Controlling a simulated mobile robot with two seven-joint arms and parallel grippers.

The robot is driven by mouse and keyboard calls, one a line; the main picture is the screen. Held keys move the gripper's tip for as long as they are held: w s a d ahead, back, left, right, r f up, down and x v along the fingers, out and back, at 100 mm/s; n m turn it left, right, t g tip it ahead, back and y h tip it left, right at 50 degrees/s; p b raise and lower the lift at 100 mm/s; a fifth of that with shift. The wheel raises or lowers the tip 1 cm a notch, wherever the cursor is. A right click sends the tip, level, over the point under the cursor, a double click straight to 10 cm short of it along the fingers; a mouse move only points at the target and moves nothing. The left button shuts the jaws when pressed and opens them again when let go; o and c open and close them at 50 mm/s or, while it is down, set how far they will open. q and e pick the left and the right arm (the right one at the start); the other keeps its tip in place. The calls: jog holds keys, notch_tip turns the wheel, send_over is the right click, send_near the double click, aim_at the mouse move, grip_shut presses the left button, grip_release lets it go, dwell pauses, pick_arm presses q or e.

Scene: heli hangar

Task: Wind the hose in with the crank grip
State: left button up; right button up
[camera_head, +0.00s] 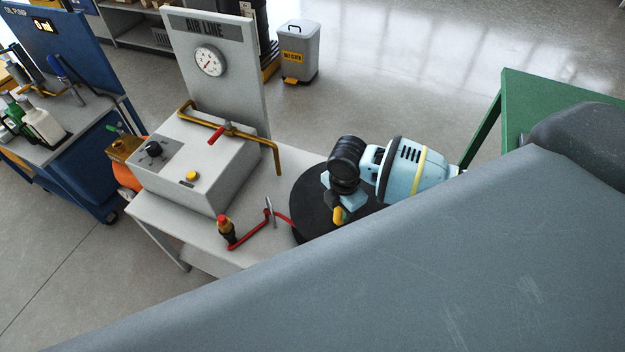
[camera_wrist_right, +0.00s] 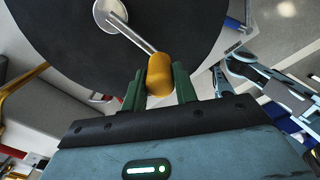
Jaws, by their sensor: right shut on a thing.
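The yellow crank grip (camera_head: 340,214) is at the front edge of the black round hose reel (camera_head: 307,202) on the grey bench. In the right wrist view the grip (camera_wrist_right: 160,75) sits between the green fingers of my right gripper (camera_wrist_right: 159,88), which is shut on it. A metal crank arm (camera_wrist_right: 137,38) runs from the grip to the reel's hub. My right gripper (camera_head: 345,206) comes in from the right in the head view. The red hose (camera_head: 252,234) lies on the bench left of the reel, ending at a dark nozzle with a red tip (camera_head: 226,229).
A grey box with a yellow button (camera_head: 192,176) and an air line gauge panel (camera_head: 209,62) stand behind the hose. A bent yellow pipe (camera_head: 250,136) crosses the box. A large grey surface (camera_head: 420,270) fills the foreground. A green table (camera_head: 550,94) stands right.

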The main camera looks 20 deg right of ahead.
jog(key=shift+w+a+r, duration=0.1)
jog(key=shift+w+a, duration=0.65)
jog(key=shift+w, duration=0.1)
pick_arm(q)
jog(key=shift+s+f, duration=0.3)
jog(key=shift+f, duration=0.15)
pick_arm(e)
jog(key=shift+w+a+r, duration=0.1)
jog(key=shift+w+a, duration=0.15)
jog(key=shift+w, duration=0.1)
jog(key=shift+c, duration=0.2)
jog(key=shift+o, duration=0.2)
jog(key=shift+w+a+b, duration=0.25)
jog(key=shift+w+b, duration=0.1)
jog(key=shift+w, duration=0.3)
jog(key=shift+w+a+b, duration=0.2)
jog(key=shift+w+b, duration=0.1)
jog(key=shift+w, duration=0.35)
pick_arm(q)
jog(key=shift+s+f+g, duration=0.4)
jog(key=shift+s+f, duration=0.3)
jog(key=shift+f, duration=0.2)
pick_arm(e)
jog(key=shift+w, duration=0.35)
